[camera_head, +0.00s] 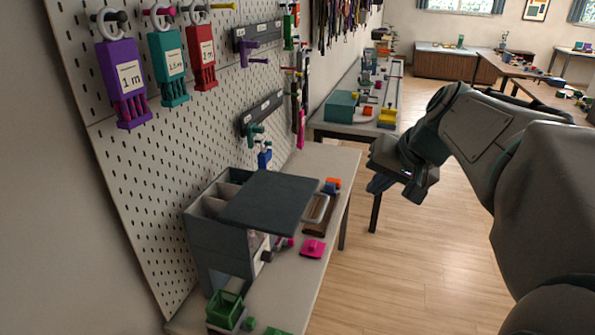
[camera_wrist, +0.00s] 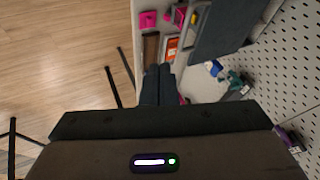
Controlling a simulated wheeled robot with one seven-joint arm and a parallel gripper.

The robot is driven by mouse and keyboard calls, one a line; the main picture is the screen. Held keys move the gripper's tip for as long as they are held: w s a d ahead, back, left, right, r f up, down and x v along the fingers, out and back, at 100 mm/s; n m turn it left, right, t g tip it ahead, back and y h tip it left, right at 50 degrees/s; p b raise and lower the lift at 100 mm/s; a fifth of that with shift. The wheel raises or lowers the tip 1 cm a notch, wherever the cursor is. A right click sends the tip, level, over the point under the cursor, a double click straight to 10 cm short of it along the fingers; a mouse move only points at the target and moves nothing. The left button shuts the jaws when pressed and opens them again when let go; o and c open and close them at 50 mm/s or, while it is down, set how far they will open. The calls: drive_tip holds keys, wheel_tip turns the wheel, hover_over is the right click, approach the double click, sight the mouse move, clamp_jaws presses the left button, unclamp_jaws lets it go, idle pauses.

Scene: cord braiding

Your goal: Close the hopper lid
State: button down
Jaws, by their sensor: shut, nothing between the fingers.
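The hopper (camera_head: 222,247) is a grey box with open compartments on the bench against the pegboard. Its dark lid (camera_head: 270,203) is open, sticking out to the right of the box over the bench. The compartments at the left show uncovered. In the wrist view the lid (camera_wrist: 222,30) is a dark panel at the top, right of my fingers. My gripper (camera_head: 379,187) is shut and empty. It is to the right of the lid, apart from it, out past the bench edge in the head view. Its closed fingers show in the wrist view (camera_wrist: 158,72).
The bench (camera_head: 335,165) holds a pink block (camera_head: 313,248), a brown tray (camera_head: 318,215) and green bins (camera_head: 225,309). Purple, teal and red cord holders (camera_head: 122,82) hang on the pegboard (camera_head: 185,130). A second bench (camera_head: 345,130) stands behind.

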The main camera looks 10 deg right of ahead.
drive_tip(key=w+a+f+p, duration=0.1)
drive_tip(key=w+a+f, duration=0.4)
drive_tip(key=w+f, duration=0.2)
wheel_tip(320, 180, down, 2)
drive_tip(key=shift+a+p, duration=0.2)
drive_tip(key=shift+p, duration=0.15)
